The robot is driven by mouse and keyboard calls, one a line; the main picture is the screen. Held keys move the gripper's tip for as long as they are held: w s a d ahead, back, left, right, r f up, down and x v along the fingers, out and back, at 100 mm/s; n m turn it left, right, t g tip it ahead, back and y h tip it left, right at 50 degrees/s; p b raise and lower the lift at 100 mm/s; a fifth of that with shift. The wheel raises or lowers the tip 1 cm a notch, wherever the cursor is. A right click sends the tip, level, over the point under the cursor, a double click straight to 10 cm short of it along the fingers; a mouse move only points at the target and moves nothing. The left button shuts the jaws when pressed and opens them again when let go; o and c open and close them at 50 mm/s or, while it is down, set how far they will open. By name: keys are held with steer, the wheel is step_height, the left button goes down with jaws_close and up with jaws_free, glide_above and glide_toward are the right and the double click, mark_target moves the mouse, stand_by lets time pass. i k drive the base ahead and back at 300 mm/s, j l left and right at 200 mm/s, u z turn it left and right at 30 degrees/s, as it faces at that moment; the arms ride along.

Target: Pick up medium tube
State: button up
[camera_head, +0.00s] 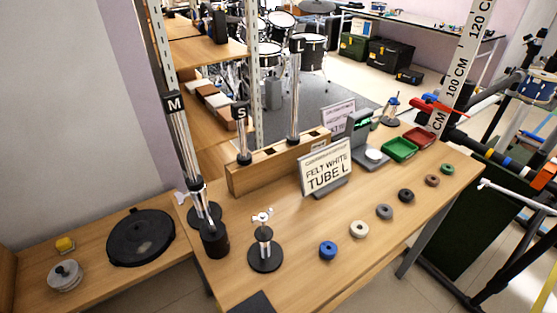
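The medium tube (185,145) is a chrome tube with a black "M" tag at its top. It rises at the left end of the wooden table, leaning slightly in the picture, with a black collar low down. Its foot is at a round black base (205,216), partly hidden by a short black cylinder (214,241). A shorter tube tagged "S" (242,135) and a taller chrome tube (294,95) stand in a wooden block (275,166) to the right. My gripper is not in view.
A short black stand (265,249) with a wing screw is close to the tube's right. A "FELT WHITE TUBE L" sign (326,168), several felt rings such as a blue one (328,250), and green (400,149) and red (419,137) trays fill the table's right.

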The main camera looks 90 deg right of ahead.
mark_target(172, 102)
steer(key=k+l, duration=0.15)
steer(key=k, duration=0.2)
steer(key=k+l+u, duration=0.1)
steer(key=k, duration=0.3)
steer(key=k+l, duration=0.2)
steer(key=k, duration=0.15)
